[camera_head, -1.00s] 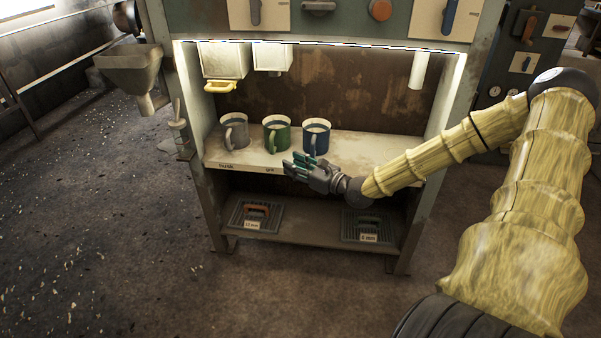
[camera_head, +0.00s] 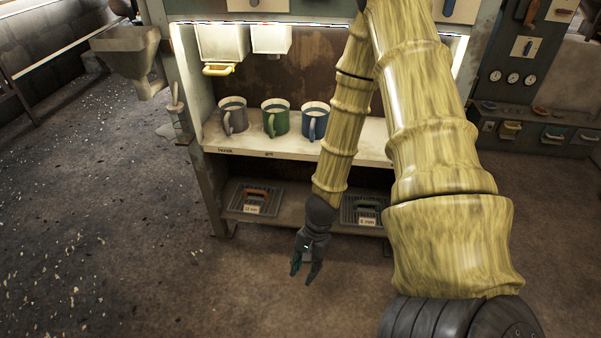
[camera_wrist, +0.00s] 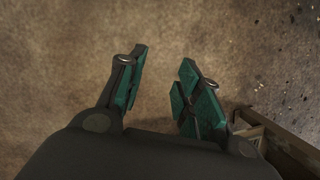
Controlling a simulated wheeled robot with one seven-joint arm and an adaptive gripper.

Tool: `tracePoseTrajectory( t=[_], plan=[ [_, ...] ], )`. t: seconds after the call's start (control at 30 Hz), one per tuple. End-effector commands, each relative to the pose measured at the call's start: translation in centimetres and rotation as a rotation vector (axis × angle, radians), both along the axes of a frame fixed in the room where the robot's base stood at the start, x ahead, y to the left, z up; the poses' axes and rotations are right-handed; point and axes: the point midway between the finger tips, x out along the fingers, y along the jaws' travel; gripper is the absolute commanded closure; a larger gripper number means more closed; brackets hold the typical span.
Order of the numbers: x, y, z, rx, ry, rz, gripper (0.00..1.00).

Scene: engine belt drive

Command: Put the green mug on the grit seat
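The green mug (camera_head: 277,121) stands upright on the lit shelf (camera_head: 240,140), between a grey mug (camera_head: 235,118) and a blue mug (camera_head: 313,122). Its handle faces the front. Small labels sit on the shelf's front edge; the left one seems to read "husk", and one below the green mug (camera_head: 269,154) is too small to read surely. My gripper (camera_head: 305,268) hangs in front of and below the shelf, fingers pointing down. In the wrist view my gripper (camera_wrist: 160,88) is open and empty, with only floor between its teal fingers.
The lower shelf holds a grate with a red handle (camera_head: 257,196) and a grate with a green handle (camera_head: 365,209). White bins (camera_head: 220,42) hang above the mugs. A funnel (camera_head: 127,52) stands at the left. The floor in front is clear.

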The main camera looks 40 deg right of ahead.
Motion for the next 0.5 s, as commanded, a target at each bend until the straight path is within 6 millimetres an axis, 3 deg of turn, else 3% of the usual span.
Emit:
tracePoseTrajectory(
  t=[0.1, 0.27, 0.5],
  plan=[
    [-2.5, 0.2, -1.8, -0.108, 0.033, 0.186, 0.66],
    [-4.9, 0.7, -3.8, -0.220, 0.039, 0.435, 0.66],
    [-7.5, 3.6, -6.8, -0.304, -0.019, 0.808, 0.66]
  ],
)
